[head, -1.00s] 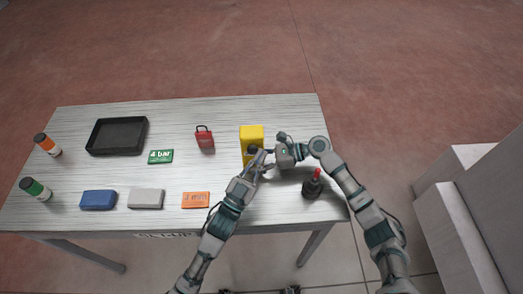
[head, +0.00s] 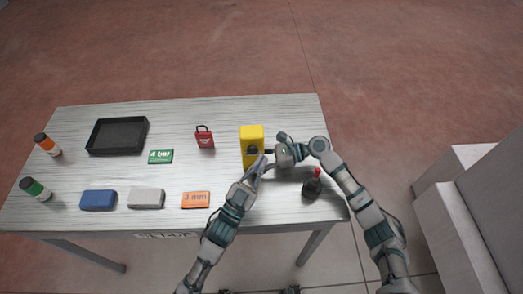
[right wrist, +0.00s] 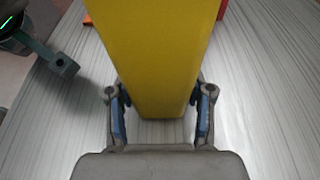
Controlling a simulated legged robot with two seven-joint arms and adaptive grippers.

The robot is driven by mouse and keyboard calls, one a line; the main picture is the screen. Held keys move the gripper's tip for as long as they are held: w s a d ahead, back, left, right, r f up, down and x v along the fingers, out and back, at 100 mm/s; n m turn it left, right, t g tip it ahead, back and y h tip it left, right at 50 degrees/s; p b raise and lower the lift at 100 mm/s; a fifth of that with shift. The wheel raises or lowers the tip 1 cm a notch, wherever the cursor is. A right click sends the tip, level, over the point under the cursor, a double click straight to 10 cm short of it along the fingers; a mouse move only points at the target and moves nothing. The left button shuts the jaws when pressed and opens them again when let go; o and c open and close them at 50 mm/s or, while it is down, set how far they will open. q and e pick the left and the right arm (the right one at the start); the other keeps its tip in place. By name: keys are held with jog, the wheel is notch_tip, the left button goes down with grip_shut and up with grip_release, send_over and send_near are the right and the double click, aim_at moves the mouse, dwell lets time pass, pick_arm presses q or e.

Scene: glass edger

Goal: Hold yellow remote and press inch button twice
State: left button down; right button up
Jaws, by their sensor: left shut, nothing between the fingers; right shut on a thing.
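The yellow remote (head: 252,134) stands upright toward the right of the table, with a round black button (head: 252,150) on its front face. My right gripper (head: 271,152) is shut on the remote from its right side. In the right wrist view the remote (right wrist: 155,55) fills the space between the fingers (right wrist: 160,112). My left gripper (head: 261,165) is shut and empty, just in front of and below the button, seemingly apart from it. Its tip also shows at the left of the right wrist view (right wrist: 64,66).
A dark bottle with a red top (head: 313,185) stands near my right forearm. A red padlock (head: 204,138), green 4 bar block (head: 160,156), orange 3 mm block (head: 195,200), grey block (head: 146,198), blue block (head: 98,200) and black tray (head: 117,136) lie to the left.

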pick_arm(q)
jog(key=shift+s, duration=0.3)
jog(key=s, duration=0.5)
dwell(0.4)
dwell(0.5)
